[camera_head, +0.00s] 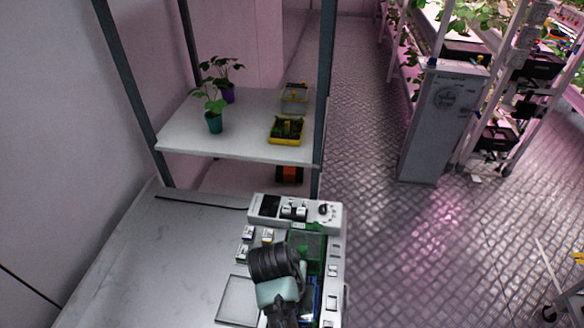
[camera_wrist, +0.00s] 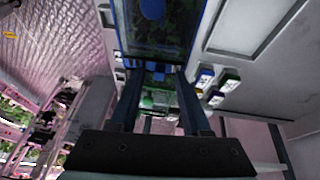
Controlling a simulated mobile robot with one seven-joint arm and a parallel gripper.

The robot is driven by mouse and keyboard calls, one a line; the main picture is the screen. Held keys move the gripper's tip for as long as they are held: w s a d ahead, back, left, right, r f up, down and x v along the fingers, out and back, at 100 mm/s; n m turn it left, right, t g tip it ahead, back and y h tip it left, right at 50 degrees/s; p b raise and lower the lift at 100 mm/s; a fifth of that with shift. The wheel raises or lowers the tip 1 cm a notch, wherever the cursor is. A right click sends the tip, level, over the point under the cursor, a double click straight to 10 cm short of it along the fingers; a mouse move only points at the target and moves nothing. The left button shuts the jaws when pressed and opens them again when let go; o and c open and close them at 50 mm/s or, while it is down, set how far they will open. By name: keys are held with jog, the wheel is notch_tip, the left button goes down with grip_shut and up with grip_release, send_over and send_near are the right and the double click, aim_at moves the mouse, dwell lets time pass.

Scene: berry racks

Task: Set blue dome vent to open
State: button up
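The blue dome (camera_wrist: 165,40) is a clear box with a blue frame and green leaves inside, at the top of the wrist view. In the head view only its right edge (camera_head: 316,298) shows beside my arm. A round dark blue part (camera_wrist: 152,9) shows on the dome, and a small blue part (camera_wrist: 158,68) shows at its near edge. I cannot tell which is the vent or its setting. My gripper (camera_wrist: 159,72) has its fingers apart, with their tips close to the dome's edge. Contact is unclear. My arm hides the gripper in the head view.
A green dome (camera_head: 308,246) stands beyond the blue one. A white control box (camera_head: 295,212) is at the bench's far end. Small labelled blocks (camera_head: 247,233) and a shallow square tray (camera_head: 238,299) lie left. A shelf (camera_head: 240,143) holds potted plants. The bench's left side is clear.

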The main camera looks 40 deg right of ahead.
jog(key=b+v, duration=0.1)
jog(key=v, duration=1.2)
jog(key=shift+b, duration=0.3)
